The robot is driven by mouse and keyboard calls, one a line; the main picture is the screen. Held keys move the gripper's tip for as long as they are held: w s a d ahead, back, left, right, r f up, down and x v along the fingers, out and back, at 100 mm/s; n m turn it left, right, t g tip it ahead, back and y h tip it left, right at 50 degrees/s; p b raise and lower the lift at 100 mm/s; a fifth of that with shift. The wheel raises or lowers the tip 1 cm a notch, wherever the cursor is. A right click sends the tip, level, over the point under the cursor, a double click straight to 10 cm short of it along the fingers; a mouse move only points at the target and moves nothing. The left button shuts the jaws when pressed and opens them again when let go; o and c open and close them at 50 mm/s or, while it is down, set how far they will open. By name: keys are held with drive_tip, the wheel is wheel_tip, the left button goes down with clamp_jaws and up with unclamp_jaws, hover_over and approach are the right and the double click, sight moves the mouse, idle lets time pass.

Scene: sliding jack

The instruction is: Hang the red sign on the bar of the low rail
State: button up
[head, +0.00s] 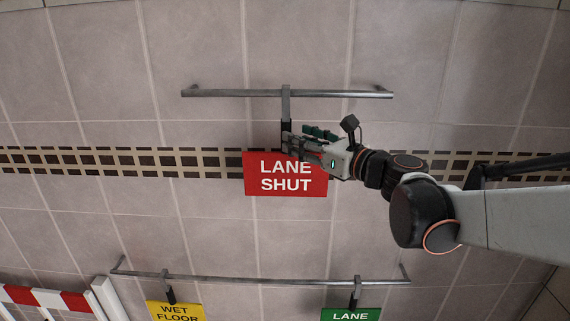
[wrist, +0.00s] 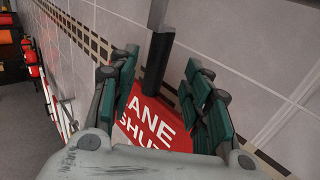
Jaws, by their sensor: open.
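The red sign reading LANE SHUT (head: 285,175) hangs by its hook and dark stem from the bar of the upper rail (head: 240,93). It also shows in the wrist view (wrist: 150,125). My gripper (head: 290,141) reaches in from the right at the sign's stem, just above the red plate. In the wrist view, the open fingers of my gripper (wrist: 160,68) stand on either side of the black stem, with gaps visible. The low rail (head: 225,280) runs along the wall below, with a yellow sign near its left and a green sign right of centre.
The yellow WET FLOOR sign (head: 174,311) and the green LANE sign (head: 350,314) hang on the low rail, with bare bar between them. A red-and-white barrier (head: 45,298) stands at lower left. The tiled wall is close behind the rails.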

drive_tip(key=x, duration=0.5)
drive_tip(key=shift+a, duration=0.25)
drive_tip(key=shift+s+d, duration=0.1)
drive_tip(key=shift+s, duration=0.05)
clamp_jaws()
